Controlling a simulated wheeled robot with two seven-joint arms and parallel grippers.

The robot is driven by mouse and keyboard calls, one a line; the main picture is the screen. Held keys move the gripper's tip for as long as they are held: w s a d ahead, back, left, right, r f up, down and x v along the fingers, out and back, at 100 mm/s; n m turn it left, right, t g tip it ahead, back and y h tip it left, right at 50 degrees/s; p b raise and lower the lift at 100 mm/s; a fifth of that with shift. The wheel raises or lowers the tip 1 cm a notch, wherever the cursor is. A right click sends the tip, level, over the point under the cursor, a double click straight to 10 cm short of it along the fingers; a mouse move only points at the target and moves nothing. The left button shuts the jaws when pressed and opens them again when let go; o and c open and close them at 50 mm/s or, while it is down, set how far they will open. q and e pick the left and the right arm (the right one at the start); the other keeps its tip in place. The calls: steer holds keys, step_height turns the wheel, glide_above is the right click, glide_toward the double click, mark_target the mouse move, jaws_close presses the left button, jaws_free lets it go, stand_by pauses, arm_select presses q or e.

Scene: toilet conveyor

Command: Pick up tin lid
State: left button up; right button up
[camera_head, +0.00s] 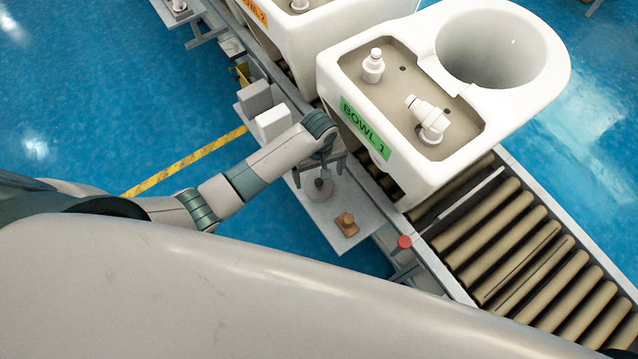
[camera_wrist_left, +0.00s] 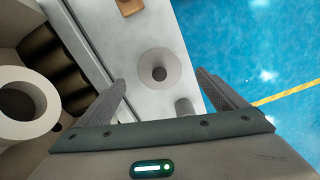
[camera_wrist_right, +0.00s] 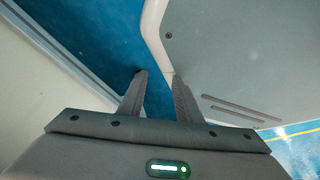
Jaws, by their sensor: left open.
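The tin lid (camera_head: 319,190) is a shallow grey cone with a dark centre, lying on a narrow pale side shelf (camera_head: 334,233) beside the conveyor. It shows whole in the left wrist view (camera_wrist_left: 172,78), with the left gripper's fingers (camera_wrist_left: 160,80) spread apart on either side of the line to it. My left gripper (camera_head: 325,165) is open and empty in the head view, just above the lid; whether it touches the lid cannot be told. My right gripper (camera_wrist_right: 160,76) shows only in its own wrist view, its fingers a small gap apart with nothing between them.
A brown block (camera_head: 347,223) lies on the shelf near the lid, and white boxes (camera_head: 272,123) stand behind. A white toilet labelled BOWL 1 (camera_head: 366,131) sits on the roller conveyor (camera_head: 511,251) close by. A red button (camera_head: 404,241) is at the conveyor's edge.

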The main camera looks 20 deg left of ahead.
mark_target(319, 182)
arm_select(q)
steer(key=shift+f, duration=0.25)
steer(key=shift+f, duration=2.45)
steer(key=c, duration=1.1)
